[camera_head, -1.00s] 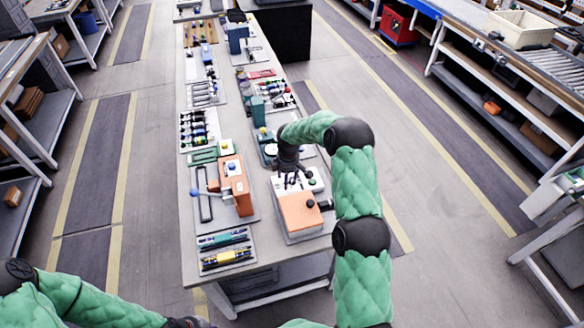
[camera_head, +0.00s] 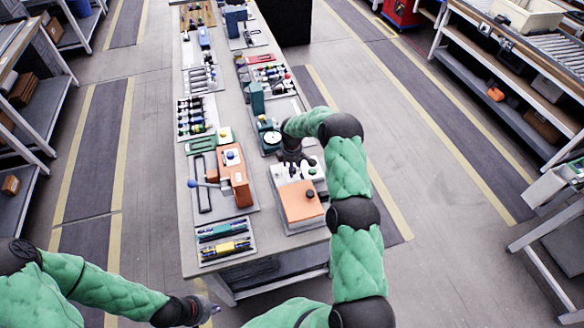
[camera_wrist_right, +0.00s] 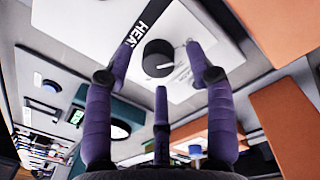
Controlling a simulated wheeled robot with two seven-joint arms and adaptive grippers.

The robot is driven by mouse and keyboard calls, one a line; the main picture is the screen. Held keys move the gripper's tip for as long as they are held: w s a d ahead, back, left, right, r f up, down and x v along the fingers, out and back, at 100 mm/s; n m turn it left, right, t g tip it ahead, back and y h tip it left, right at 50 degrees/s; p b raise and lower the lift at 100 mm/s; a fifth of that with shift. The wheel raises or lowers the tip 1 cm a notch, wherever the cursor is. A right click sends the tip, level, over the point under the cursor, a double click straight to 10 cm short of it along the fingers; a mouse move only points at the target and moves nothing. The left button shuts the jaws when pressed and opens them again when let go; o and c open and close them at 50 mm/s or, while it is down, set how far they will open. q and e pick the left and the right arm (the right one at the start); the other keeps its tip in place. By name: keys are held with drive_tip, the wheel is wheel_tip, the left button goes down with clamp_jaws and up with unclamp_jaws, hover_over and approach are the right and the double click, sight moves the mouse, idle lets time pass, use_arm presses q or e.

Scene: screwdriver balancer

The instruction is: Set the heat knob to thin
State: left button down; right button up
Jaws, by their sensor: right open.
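The heat knob (camera_wrist_right: 158,58) is a round black knob with a pale pointer line. It sits on a white plate (camera_wrist_right: 205,30) beside a black strip lettered HEAT (camera_wrist_right: 146,22) in the right wrist view. My right gripper (camera_wrist_right: 160,80) is open, its purple fingers spread around the view of the knob, with nothing between them. Whether they touch it cannot be told. In the head view the right gripper (camera_head: 295,168) hangs over the white unit with an orange block (camera_head: 299,202). My left gripper (camera_head: 208,308) is low, off the table's front edge; its jaw opening is unclear.
The long table (camera_head: 200,268) holds several tool stations. An orange unit with a blue-ended lever (camera_head: 235,180) stands left of the right gripper. A tray of coloured tools (camera_head: 224,240) lies at the near left. Clear floor lies right of the table.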

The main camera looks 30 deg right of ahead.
drive_tip(key=shift+f, duration=0.5)
clamp_jaws()
